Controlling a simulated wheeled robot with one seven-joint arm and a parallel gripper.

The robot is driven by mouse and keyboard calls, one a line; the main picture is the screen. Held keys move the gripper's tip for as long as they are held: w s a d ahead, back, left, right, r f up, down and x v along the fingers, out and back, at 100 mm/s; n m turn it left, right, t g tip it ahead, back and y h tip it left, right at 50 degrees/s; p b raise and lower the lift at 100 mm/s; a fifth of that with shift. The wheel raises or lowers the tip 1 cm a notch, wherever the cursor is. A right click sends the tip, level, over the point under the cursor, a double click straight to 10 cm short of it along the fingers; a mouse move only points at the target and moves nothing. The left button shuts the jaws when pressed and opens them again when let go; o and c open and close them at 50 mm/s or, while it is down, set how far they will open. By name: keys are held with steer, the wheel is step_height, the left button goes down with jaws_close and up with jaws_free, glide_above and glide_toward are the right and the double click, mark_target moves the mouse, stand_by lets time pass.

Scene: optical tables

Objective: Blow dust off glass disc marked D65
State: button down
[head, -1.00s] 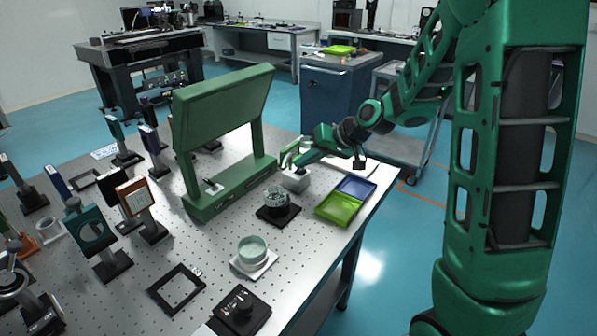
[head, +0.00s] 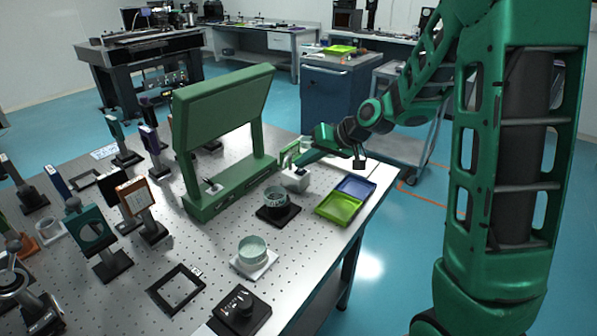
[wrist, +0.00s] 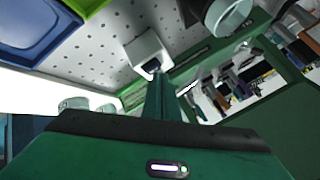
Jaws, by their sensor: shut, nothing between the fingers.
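A round glass piece (head: 276,195) sits on a black square base beside the green frame. A second round glass piece (head: 252,247) sits on a white square base nearer the front. I cannot read a D65 mark on either. My gripper (head: 297,168) is shut and empty, at a small white block (head: 295,181) near the table's far right edge. In the wrist view, my gripper's fingertips (wrist: 156,78) point at the white block (wrist: 148,50), at or just above its dark top spot; contact is unclear. A round glass piece in a dark holder (wrist: 228,14) shows at the top.
A blue tray (head: 356,188) and a yellow-green tray (head: 339,208) lie to the right. Several upright optics mounts crowd the left.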

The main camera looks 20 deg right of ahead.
steer(key=shift+r, duration=0.55)
steer(key=shift+r, duration=2.5)
steer(key=s+d+f+m+g+h, duration=0.1)
steer(key=s+d, duration=0.4)
steer(key=s, duration=0.7)
steer(key=s+d+f+m+g+h, duration=0.1)
steer(key=s+d+m+g+h, duration=0.2)
steer(key=s, duration=1)
steer(key=s+d+f+m+g+h, duration=0.1)
steer(key=s+d+g+h, duration=0.1)
steer(key=s+d, duration=0.6)
steer(key=s+g, duration=0.1)
steer(key=s, duration=0.4)
steer(key=shift+s+f+m, duration=0.15)
steer(key=shift+s+m, duration=0.05)
steer(key=shift+m, duration=0.2)
steer(key=shift+d, duration=0.1)
